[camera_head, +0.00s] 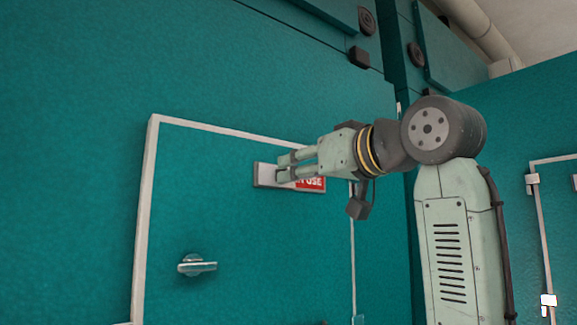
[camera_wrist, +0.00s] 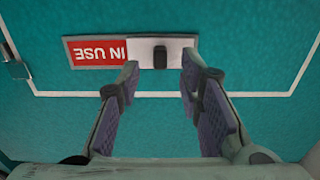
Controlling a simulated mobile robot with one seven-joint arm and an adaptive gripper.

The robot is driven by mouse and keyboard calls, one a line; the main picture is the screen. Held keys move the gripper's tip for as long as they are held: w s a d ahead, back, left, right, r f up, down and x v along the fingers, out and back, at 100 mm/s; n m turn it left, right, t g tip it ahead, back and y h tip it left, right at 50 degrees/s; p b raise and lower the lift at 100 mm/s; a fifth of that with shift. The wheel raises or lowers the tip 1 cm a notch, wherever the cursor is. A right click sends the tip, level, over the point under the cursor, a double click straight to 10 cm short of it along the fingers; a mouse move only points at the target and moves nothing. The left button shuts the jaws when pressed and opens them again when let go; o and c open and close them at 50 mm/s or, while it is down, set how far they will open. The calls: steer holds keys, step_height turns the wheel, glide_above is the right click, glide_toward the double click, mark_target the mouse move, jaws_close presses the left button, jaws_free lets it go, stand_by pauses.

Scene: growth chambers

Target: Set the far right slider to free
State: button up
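A slider sign (camera_head: 263,175) is fixed on a teal door panel outlined in white. Its red "IN USE" field (camera_head: 312,184) shows at the right end, partly behind my gripper (camera_head: 281,167). In the wrist view the sign appears upside down, with the red field (camera_wrist: 96,51) on the left and a pale sliding plate (camera_wrist: 183,48) on the right. A dark knob (camera_wrist: 160,58) stands on the plate. My gripper (camera_wrist: 160,70) is open, with one fingertip on each side of the knob and a visible gap on both sides. It holds nothing.
A metal turn handle (camera_head: 197,265) projects from the door below the sign. Dark latches (camera_head: 359,57) sit on the cabinet above. Another white-framed door (camera_head: 540,215) is at the right, beyond my arm. The door surface around the sign is flat and clear.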

steer(key=x, duration=0.3)
steer(key=shift+w+a+p, duration=0.2)
steer(key=shift+w+p, duration=0.1)
steer(key=shift+p, duration=0.1)
steer(key=shift+c, duration=0.5)
jaws_close()
